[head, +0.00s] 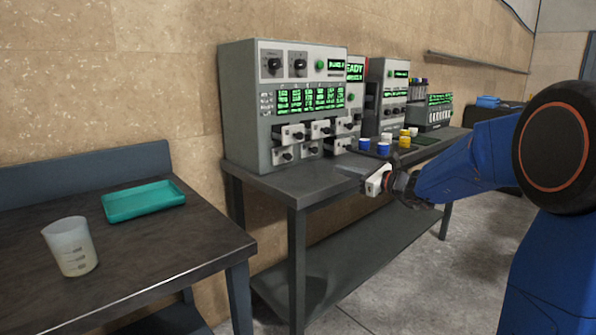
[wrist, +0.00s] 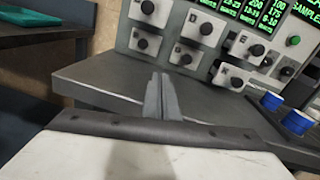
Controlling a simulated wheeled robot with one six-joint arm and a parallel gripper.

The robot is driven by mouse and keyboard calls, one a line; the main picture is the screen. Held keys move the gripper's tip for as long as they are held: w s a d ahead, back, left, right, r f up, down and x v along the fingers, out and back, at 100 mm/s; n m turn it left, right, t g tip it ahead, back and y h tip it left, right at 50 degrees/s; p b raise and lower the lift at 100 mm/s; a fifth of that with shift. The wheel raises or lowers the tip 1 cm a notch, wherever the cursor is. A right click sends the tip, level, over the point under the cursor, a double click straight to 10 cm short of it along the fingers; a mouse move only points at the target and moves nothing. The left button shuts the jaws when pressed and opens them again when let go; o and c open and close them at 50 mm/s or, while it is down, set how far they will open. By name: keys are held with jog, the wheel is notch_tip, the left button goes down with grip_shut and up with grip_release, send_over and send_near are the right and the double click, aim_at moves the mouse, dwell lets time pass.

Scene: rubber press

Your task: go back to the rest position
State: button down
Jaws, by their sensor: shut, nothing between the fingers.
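My gripper (head: 366,181) is at the end of my blue arm, in front of the edge of the grey bench (head: 310,187) and to the right of the drawer machine's lower drawers. In the wrist view my gripper's fingers (wrist: 161,97) are together with nothing between them. They point toward the bench and the front of the drawer machine (wrist: 205,30). The gripper looks apart from the drawers. The rest position itself is not marked in either view.
The drawer machine (head: 240,110) has several small knobbed drawers, some pulled out. Blue cups (head: 383,148) and yellow ones stand on the bench. At left, a dark table (head: 150,240) holds a teal tray (head: 145,200) and a beaker (head: 70,247). Floor shows in front.

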jog(key=s+a+f+n+g+h, duration=0.1)
jog(key=s+a+f+n+g, duration=0.15)
jog(key=s+n, duration=0.45)
jog(key=s+a+f+n+g, duration=0.2)
jog(key=s+a, duration=0.1)
jog(key=s, duration=0.7)
jog(key=s+a+f+n+g+h, duration=0.1)
jog(key=s+a+f+n+g, duration=0.15)
jog(key=s+n, duration=0.45)
jog(key=s+d+f+n+h, duration=0.3)
jog(key=s+d, duration=0.1)
jog(key=s, duration=0.4)
jog(key=s+d+f+n+g+h, duration=0.1)
jog(key=s+d+f+n+h, duration=0.2)
jog(key=s+d, duration=0.2)
jog(key=s+d+f+n+h, duration=0.3)
jog(key=s+d+n, duration=0.1)
jog(key=s, duration=0.7)
jog(key=shift+s+d+f+h, duration=0.25)
jog(key=shift+d+f+h, duration=0.1)
jog(key=shift+d, duration=0.35)
